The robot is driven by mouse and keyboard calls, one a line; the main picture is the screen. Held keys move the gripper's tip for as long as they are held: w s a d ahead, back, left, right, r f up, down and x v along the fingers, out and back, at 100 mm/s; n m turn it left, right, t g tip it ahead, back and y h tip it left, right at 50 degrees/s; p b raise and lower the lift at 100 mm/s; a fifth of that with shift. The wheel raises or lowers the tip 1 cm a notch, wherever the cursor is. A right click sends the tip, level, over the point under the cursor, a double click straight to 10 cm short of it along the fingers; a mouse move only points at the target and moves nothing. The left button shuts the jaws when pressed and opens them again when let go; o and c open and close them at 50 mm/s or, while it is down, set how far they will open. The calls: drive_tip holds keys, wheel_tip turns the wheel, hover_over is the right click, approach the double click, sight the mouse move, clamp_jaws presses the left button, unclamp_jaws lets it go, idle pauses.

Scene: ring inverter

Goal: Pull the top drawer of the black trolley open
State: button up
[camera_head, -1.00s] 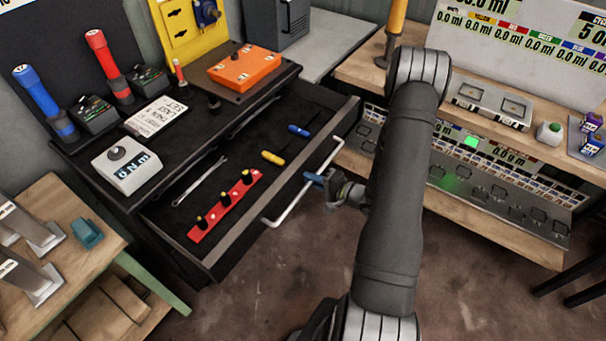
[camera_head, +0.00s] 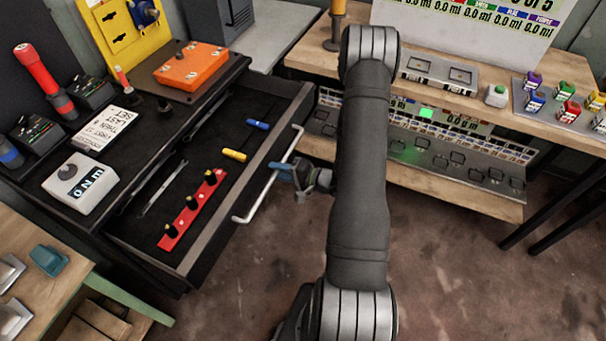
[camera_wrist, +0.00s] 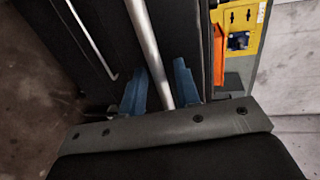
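The black trolley (camera_head: 85,222) stands at the left with its top drawer (camera_head: 205,250) pulled well out. Tools show inside the drawer. A silver bar handle (camera_head: 243,217) runs along the drawer front, and it also shows in the wrist view (camera_wrist: 146,35). My gripper (camera_head: 279,168) is at the middle of this handle. In the wrist view its blue fingers (camera_wrist: 160,85) stand on either side of the bar. A gap shows between the bar and the right finger, so the gripper looks open around the handle rather than clamped.
The drawer holds a red strip with black knobs (camera_head: 193,208), a wrench (camera_head: 160,190), and yellow (camera_head: 234,155) and blue (camera_head: 257,124) screwdrivers. A wooden bench (camera_head: 450,95) stands at the right. A low wooden table (camera_head: 40,285) stands front left. Bare floor lies before the drawer.

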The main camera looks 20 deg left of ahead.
drive_tip(key=d+r, duration=0.3)
drive_tip(key=d, duration=1.3)
drive_tip(key=shift+d+r, duration=0.15)
drive_tip(key=a+f, duration=0.1)
drive_tip(key=a, duration=0.4)
drive_tip(key=a+f, duration=0.1)
drive_tip(key=a, duration=0.5)
drive_tip(key=a+f, duration=0.1)
drive_tip(key=a, duration=0.5)
drive_tip(key=shift+f, duration=0.2)
drive_tip(key=shift+d, duration=0.15)
drive_tip(key=d+r, duration=0.3)
drive_tip(key=d, duration=1.2)
drive_tip(key=shift+a+f, duration=0.5)
drive_tip(key=shift+a, duration=2.15)
drive_tip(key=shift+a+f, duration=0.5)
drive_tip(key=shift+a, duration=2.2)
drive_tip(key=shift+a+f, duration=0.5)
drive_tip(key=shift+a, duration=2.15)
